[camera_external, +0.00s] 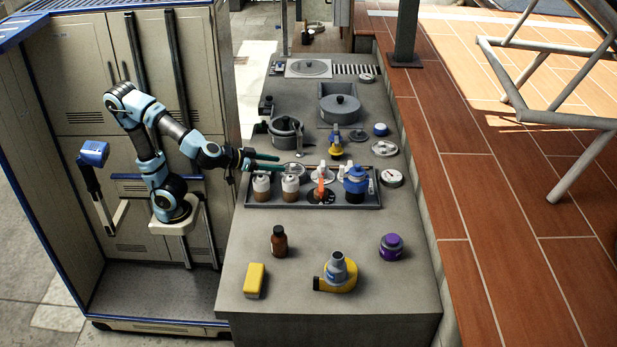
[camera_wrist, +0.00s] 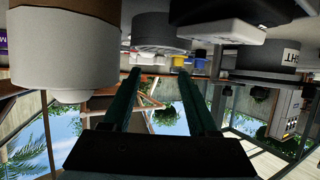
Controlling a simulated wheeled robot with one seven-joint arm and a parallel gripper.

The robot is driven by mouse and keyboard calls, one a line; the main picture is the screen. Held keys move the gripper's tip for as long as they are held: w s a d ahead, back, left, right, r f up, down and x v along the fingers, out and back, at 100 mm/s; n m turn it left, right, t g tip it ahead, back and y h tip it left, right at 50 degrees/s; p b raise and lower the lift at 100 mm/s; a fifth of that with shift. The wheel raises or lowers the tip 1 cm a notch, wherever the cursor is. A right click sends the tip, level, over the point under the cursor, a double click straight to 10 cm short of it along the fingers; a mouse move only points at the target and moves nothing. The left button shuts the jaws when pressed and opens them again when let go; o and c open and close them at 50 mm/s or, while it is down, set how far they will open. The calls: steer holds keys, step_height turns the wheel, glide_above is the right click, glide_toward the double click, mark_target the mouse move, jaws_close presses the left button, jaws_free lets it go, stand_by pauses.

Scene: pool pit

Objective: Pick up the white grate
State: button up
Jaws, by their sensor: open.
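A white-and-dark slatted strip (camera_external: 355,70), which may be the white grate, lies flat at the far end of the grey bench. That view appears upside down.
Pots (camera_external: 285,132) stand behind. A brown bottle (camera_external: 279,241), yellow block (camera_external: 255,281), yellow device (camera_external: 338,272) and purple jar (camera_external: 391,246) stand in front.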

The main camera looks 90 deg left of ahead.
mark_target(291, 165)
steer(key=shift+b+x, duration=0.55)
steer(key=shift+x, duration=2.2)
jaws_close()
